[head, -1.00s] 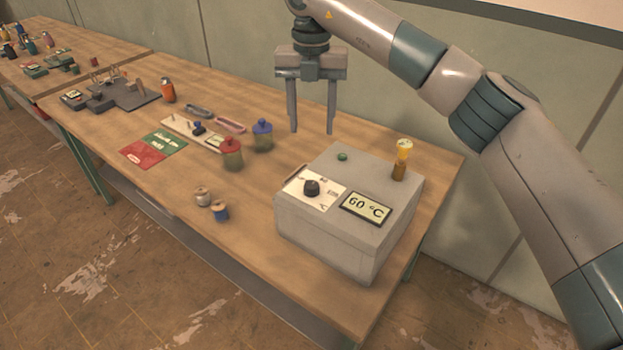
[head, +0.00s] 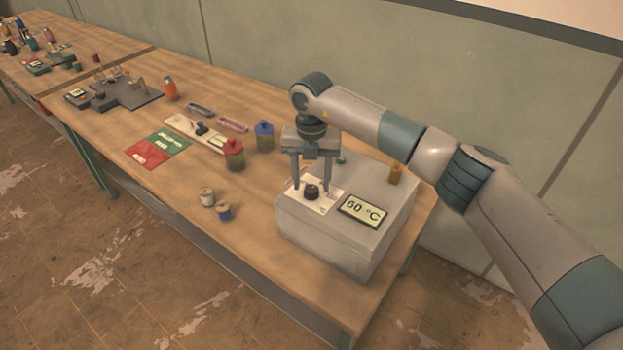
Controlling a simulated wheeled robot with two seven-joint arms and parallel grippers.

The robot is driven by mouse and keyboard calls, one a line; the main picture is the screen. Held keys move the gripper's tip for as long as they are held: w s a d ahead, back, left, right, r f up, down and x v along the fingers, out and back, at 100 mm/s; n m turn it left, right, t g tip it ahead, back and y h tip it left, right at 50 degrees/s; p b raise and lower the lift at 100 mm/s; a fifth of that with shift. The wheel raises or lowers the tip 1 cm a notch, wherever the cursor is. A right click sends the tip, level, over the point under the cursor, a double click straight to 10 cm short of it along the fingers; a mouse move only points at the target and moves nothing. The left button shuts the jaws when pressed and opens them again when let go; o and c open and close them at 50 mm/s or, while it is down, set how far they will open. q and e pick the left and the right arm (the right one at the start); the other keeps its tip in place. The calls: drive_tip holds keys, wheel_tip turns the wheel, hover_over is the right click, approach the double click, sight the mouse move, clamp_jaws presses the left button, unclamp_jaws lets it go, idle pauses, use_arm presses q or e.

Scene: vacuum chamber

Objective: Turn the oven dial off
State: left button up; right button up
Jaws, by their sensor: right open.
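The oven is a grey box (head: 325,242) on the near right end of the table. Its top carries a black dial (head: 311,192) on a white plate and a display (head: 363,210) reading 60 °C. My right gripper (head: 311,190) points down over the dial, its two fingers apart, one on each side of the knob in the picture. I cannot tell whether the fingers touch it. The fingers and palm hide part of the white plate's markings. My left gripper is not in view.
A green button (head: 340,158) and an amber bottle (head: 395,174) are on the oven top. A red-lidded jar (head: 233,154) and a blue-lidded jar (head: 264,136) stand left of the oven. Two spools (head: 224,211) are near the table's front edge. A wall runs behind the table.

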drive_tip(key=shift+f, duration=0.85)
